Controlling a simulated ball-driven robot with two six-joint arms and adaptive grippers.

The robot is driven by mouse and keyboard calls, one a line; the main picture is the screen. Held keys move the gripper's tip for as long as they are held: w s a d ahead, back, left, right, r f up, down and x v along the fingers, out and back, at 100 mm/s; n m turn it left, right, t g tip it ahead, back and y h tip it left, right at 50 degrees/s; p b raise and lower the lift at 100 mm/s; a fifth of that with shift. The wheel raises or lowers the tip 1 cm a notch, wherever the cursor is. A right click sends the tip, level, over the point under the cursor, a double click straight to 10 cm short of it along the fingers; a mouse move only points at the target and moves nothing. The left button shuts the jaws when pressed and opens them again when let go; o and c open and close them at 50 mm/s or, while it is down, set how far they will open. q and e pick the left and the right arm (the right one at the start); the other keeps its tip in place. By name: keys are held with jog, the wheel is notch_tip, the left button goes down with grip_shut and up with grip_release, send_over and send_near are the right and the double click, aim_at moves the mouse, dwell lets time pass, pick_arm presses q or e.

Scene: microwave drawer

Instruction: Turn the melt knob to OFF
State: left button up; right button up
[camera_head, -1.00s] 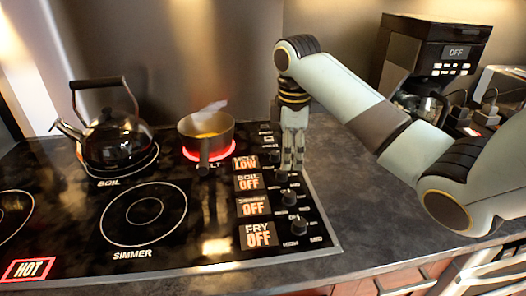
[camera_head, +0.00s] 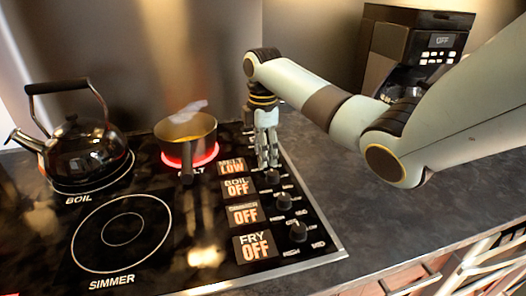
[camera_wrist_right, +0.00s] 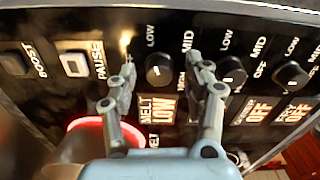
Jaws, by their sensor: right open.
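The melt knob (camera_wrist_right: 158,70) is a dark round knob on the stove's control strip, seen in the right wrist view. The melt display (camera_head: 231,168) beside it reads LOW. My right gripper (camera_head: 268,163) points down over the knob row and hides the melt knob in the head view. In the right wrist view, my right gripper (camera_wrist_right: 162,68) is open, with one finger on each side of the melt knob. I cannot tell whether the fingers touch it. My left gripper is not in view.
A saucepan (camera_head: 186,130) sits on the red-glowing melt burner. The boil knob (camera_head: 272,176), simmer knob (camera_head: 284,201) and fry knob (camera_head: 298,231) follow towards the front; their displays read OFF. A black kettle (camera_head: 80,152) stands at left. The counter (camera_head: 400,210) at right is mostly clear.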

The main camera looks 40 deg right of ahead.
jog(key=shift+f, duration=0.25)
jog(key=shift+c, duration=0.3)
jog(key=c, duration=0.5)
grip_shut()
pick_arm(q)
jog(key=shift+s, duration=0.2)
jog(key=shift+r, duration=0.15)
